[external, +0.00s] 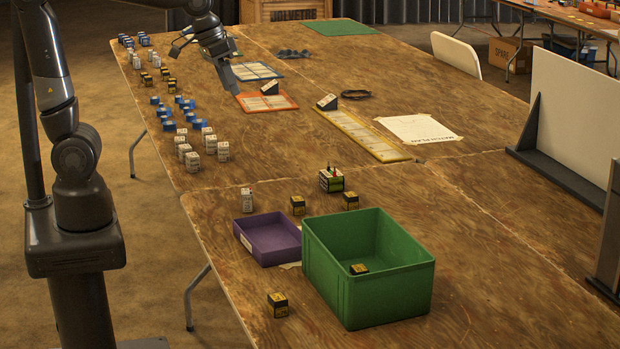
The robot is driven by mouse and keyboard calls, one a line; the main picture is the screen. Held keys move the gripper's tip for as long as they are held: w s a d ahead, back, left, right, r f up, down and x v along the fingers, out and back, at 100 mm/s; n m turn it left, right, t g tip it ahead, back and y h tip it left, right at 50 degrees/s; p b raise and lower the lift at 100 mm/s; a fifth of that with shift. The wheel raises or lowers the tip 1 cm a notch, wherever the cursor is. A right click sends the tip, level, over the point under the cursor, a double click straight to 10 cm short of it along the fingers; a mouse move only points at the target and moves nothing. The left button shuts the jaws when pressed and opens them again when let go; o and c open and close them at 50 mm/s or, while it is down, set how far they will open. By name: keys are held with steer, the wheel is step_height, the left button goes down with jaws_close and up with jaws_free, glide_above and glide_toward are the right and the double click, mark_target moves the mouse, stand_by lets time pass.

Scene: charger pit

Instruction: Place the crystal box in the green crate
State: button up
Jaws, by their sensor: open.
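The green crate (390,295) stands at the near end of the table, open at the top. A small black-and-yellow box (359,269) lies inside it. My gripper (205,70) is at the far left part of the table, well away from the crate, with its fingers spread and nothing seen between them. One finger is close to the orange tray (285,103). Small boxes in white (223,151), blue (169,125) and black-and-yellow (172,88) stand in groups along the left edge. Their labels are too small to read, so I cannot tell which is the crystal box.
A purple bin (270,255) sits beside the crate. Loose black-and-yellow boxes (278,305) and a white box (247,199) are around it. A yellow tray (385,152), a paper sheet (418,128) and a white upright panel (575,115) are farther back. The table right of the crate is clear.

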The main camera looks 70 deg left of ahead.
steer(key=s+a+f+t+y, duration=0.1)
steer(key=s+a, duration=0.5)
steer(key=s, duration=0.7)
steer(key=shift+f+t, duration=0.4)
steer(key=shift+f, duration=0.2)
